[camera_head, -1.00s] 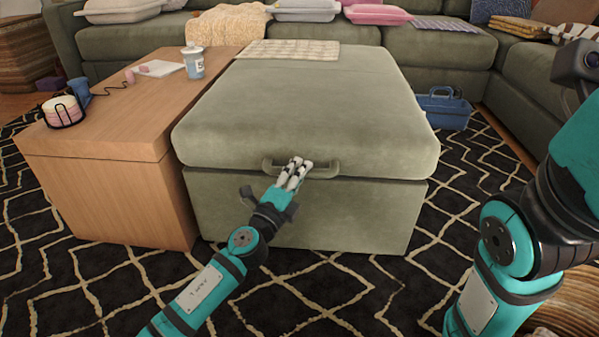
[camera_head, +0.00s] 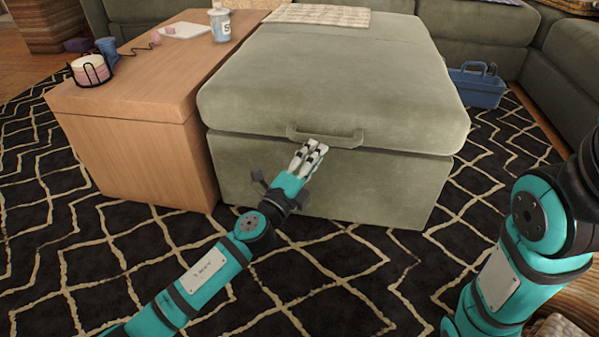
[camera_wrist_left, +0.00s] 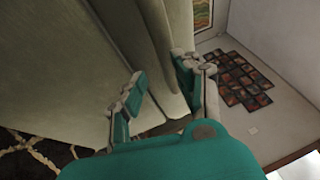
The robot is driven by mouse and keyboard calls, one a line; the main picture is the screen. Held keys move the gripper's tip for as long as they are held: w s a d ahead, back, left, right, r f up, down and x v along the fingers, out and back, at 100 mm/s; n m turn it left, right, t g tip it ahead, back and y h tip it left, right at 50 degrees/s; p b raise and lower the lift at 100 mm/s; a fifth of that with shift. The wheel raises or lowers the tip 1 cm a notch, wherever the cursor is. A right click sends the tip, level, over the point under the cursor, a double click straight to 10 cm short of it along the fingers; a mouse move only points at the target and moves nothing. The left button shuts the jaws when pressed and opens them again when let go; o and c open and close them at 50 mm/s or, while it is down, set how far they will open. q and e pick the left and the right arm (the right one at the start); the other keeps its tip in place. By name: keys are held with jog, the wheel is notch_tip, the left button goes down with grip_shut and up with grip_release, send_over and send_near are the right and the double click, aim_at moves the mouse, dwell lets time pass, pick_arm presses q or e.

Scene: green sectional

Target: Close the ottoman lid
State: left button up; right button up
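The green ottoman lid (camera_head: 335,80) lies down over the ottoman base (camera_head: 380,190), with a thin dark seam between them. I cannot tell whether it is fully flush. A handle (camera_head: 350,138) sits on the lid's front edge. My left gripper (camera_head: 314,148) is in front of the ottoman, its fingertips at or just below the handle's lower edge; contact is unclear.
A wooden table (camera_head: 140,80) stands against the ottoman's left side, holding a cup (camera_head: 220,24) and a wire holder (camera_head: 91,70). A blue caddy (camera_head: 477,86) is on the floor to the right.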

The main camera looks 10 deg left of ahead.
pick_arm(q)
jog(key=v, duration=0.7)
jog(key=shift+s+a, duration=0.2)
jog(key=shift+s, duration=0.05)
